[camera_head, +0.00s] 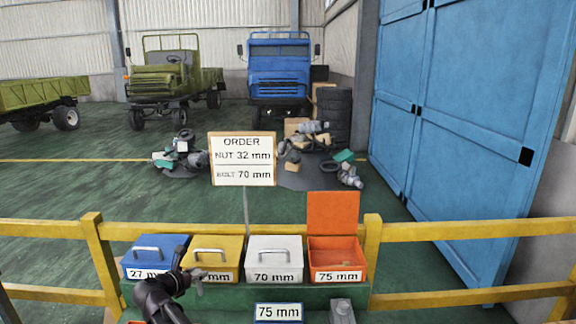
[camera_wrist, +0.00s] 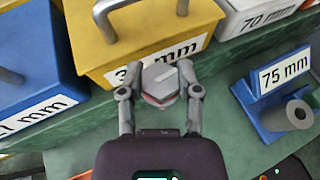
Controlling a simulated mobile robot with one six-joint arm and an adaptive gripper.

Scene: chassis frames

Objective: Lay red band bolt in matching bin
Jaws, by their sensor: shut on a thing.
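My gripper (camera_wrist: 160,88) is shut on a grey hex-headed bolt (camera_wrist: 160,78) with a red band under its head. In the head view my gripper (camera_head: 194,274) is in front of the yellow bin (camera_head: 230,252), whose lid is shut and whose label is partly covered. The white 70 mm bin (camera_head: 275,252) is shut. The orange 75 mm bin (camera_head: 337,258) at the right stands open with its lid (camera_head: 333,212) upright, and no part shows inside. The blue 27 mm bin (camera_head: 150,245) at the left is shut. The bolt's shank is hidden in the wrist view.
An order board (camera_head: 243,159) reads nut 32 mm and bolt 70 mm. A blue stand with a 75 mm label (camera_head: 279,312) is in front of the bins, beside a grey part (camera_head: 342,311). A yellow rail (camera_head: 460,230) runs behind the bins.

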